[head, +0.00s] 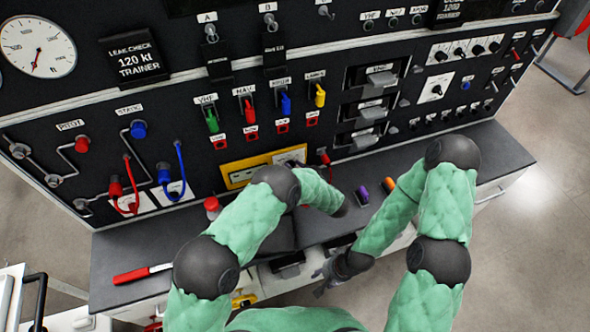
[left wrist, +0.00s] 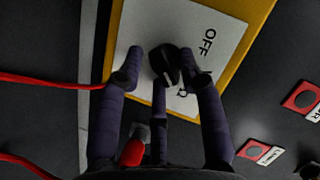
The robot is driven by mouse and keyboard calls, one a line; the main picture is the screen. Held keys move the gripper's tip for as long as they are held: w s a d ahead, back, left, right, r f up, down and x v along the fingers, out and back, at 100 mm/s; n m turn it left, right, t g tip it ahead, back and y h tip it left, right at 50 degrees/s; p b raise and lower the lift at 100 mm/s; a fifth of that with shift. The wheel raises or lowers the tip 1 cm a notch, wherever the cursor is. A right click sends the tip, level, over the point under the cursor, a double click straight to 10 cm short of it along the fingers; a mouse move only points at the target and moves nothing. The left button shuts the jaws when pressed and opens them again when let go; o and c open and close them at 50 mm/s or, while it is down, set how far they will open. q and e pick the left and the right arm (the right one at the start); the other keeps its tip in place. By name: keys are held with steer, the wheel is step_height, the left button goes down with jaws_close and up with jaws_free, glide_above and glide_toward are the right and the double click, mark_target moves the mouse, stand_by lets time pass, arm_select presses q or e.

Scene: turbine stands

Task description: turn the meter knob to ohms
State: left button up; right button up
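The yellow meter (head: 233,176) with a white dial plate (head: 290,155) sits low on the black panel. In the left wrist view its white plate (left wrist: 205,25) carries the word OFF and part of an ohm-like mark beside the black knob (left wrist: 162,62). My left gripper (left wrist: 168,68) has its fingers spread around the knob, with a gap on the left side; contact on the right is unclear. In the head view its fingers are mostly hidden behind my forearm. My right gripper (head: 327,279) hangs low over the counter's front edge; its fingers are too small and dark to read.
A red cable (left wrist: 60,83) runs to the meter's left in the wrist view. A red screwdriver (head: 140,273) lies on the dark counter (head: 115,245). Purple (head: 362,195) and orange (head: 388,185) items lie right of my left arm. Colored levers (head: 248,107) sit above the meter.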

stand_by(0.3)
arm_select(q)
steer(key=v, duration=0.7)
steer(key=shift+s, duration=0.25)
steer(key=shift+d, duration=0.1)
